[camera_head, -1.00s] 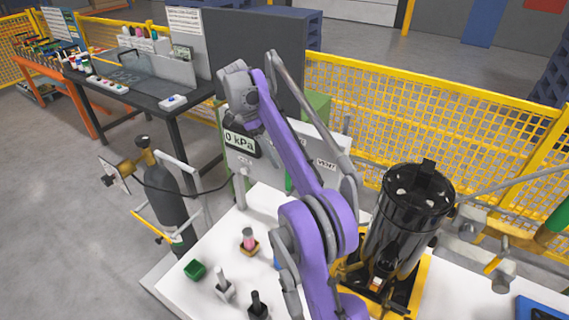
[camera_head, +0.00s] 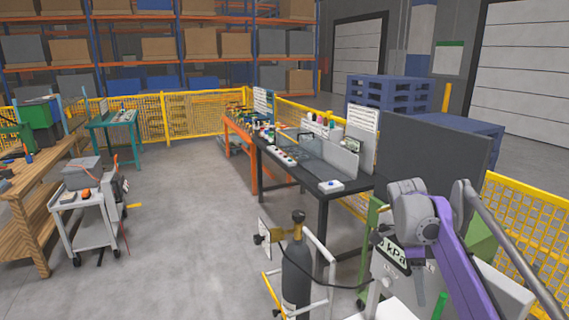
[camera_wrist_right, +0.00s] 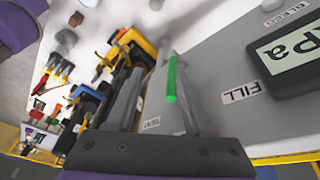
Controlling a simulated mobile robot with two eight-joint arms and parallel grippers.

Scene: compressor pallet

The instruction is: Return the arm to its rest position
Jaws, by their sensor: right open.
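My right arm (camera_head: 452,255), purple and grey, rises from the lower right in the head view. Its grey wrist end is in front of the gauge panel (camera_head: 385,283) and partly covers the kPa display (camera_head: 390,253). In the right wrist view my right gripper (camera_wrist_right: 154,68) has its two grey fingers apart. A green rod (camera_wrist_right: 171,80) shows near the right-hand finger; I cannot tell whether they touch. Nothing is visibly gripped. The panel (camera_wrist_right: 228,62) with its FILL label lies to the right there. My left gripper is not in view.
A gas cylinder (camera_head: 296,275) stands in a white-framed cart left of the panel. A black workbench (camera_head: 300,182) and a dark board (camera_head: 432,150) stand behind. A white trolley (camera_head: 90,215) is at left. Grey floor between is open. Yellow mesh fence (camera_head: 525,215) is at right.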

